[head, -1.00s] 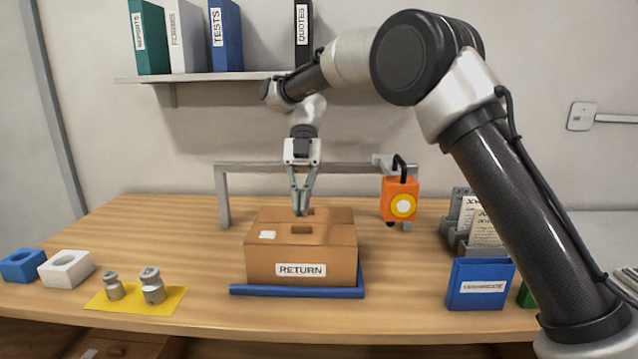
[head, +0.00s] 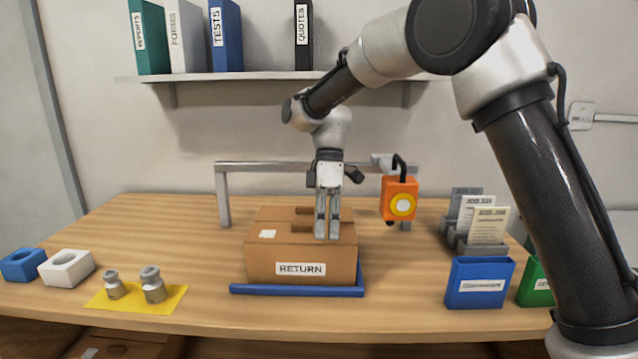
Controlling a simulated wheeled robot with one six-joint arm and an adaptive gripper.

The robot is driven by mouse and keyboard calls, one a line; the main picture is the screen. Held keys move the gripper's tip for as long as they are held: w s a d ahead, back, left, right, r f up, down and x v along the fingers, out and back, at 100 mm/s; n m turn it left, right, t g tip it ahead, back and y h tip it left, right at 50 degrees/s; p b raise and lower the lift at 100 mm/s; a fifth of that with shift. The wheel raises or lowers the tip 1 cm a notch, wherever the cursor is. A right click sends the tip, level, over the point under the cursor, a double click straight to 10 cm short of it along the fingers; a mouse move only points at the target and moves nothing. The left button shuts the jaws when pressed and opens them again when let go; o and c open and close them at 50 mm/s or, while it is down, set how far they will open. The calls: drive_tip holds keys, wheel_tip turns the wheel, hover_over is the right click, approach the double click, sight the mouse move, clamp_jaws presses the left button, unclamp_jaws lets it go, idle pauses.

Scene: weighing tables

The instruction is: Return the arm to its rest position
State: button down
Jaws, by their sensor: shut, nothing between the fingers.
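My gripper (head: 326,236) is shut and empty, with its fingers pointing down. In the head view it appears in front of the right part of a brown cardboard box (head: 265,262) labelled RETURN. I cannot tell whether the fingertips touch the box. The box is closed and sits on a blue tray (head: 295,291) at the middle of the table. My arm reaches in from the right side and bends over the table.
An orange device (head: 398,188) hangs from a grey frame (head: 222,195) behind the box. Two metal weights (head: 152,285) stand on a yellow mat (head: 175,300) at the left. A blue bin (head: 480,290) and a green bin (head: 533,285) stand at the right. A shelf (head: 270,76) holds binders above.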

drive_tip(key=s+d+r+m+t, duration=0.2)
drive_tip(key=s+d+m, duration=0.4)
drive_tip(key=d, duration=0.5)
drive_tip(key=s+d+r+m+t, duration=0.3)
drive_tip(key=s+d+m, duration=0.3)
drive_tip(key=d, duration=0.6)
drive_tip(key=s+d+r+m+t, duration=0.3)
drive_tip(key=s+d+m, duration=0.3)
drive_tip(key=d, duration=0.5)
drive_tip(key=s+t, duration=0.1)
drive_tip(key=s, duration=0.1)
drive_tip(key=shift+s+d+m+t, duration=0.3)
drive_tip(key=shift+s+d+t, duration=0.05)
drive_tip(key=shift+d+t, duration=0.05)
